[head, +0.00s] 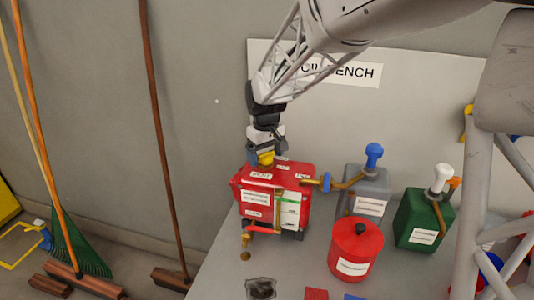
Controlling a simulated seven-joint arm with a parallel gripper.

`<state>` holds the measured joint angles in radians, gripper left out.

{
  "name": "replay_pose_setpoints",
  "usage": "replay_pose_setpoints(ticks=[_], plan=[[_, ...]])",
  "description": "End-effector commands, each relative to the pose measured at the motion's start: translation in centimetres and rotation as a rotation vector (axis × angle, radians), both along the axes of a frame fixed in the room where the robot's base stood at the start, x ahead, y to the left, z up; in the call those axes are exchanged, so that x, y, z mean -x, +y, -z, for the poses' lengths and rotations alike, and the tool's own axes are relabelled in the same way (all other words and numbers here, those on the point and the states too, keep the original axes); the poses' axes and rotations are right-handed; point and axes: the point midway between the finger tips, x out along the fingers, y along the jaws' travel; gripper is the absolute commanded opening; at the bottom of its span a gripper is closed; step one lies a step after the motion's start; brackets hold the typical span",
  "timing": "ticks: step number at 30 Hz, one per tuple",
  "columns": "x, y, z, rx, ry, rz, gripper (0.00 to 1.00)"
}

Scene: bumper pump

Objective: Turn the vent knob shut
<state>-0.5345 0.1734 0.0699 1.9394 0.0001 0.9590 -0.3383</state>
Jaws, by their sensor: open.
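A red box-shaped container (242,186) with white labels stands on the grey bench at the wall. A yellow knob-like part (266,159) is on its top near the back; I take it for the vent knob, but its label is too small to read. My gripper (266,152) is open and comes down from above, right over the yellow part. The fingers hide part of it, and I cannot tell whether they touch it.
A grey can with a blue pump top (374,152), a green can (420,225) and a round red lidded tin (356,250) stand to the right. A dark crumpled patch (261,288) lies at the front. Brooms (165,150) lean on the wall at left.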

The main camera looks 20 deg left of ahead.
Motion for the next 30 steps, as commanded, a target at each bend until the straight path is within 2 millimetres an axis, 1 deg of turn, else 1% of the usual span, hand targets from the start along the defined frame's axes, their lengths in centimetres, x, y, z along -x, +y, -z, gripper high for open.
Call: replay_pose_setpoints(ticks=[7, 8, 15, 17, 18, 25, 30], plan=[[-0.01, 0.0, 0.06, 0.0, 0.0, 0.0, 0.87], [-0.01, 0.01, 0.06, 0.0, 0.0, 0.0, 0.86], [-0.01, 0.01, 0.04, 0.0, 0.0, 0.0, 0.49], [-0.01, 0.01, 0.04, 0.0, 0.0, 0.0, 0.4], [-0.01, 0.01, 0.04, 0.0, 0.0, 0.0, 0.38], [-0.01, 0.01, 0.03, 0.0, 0.0, 0.014, 0.38], [-0.02, 0.01, 0.06, 0.0, 0.0, 0.062, 0.38]])
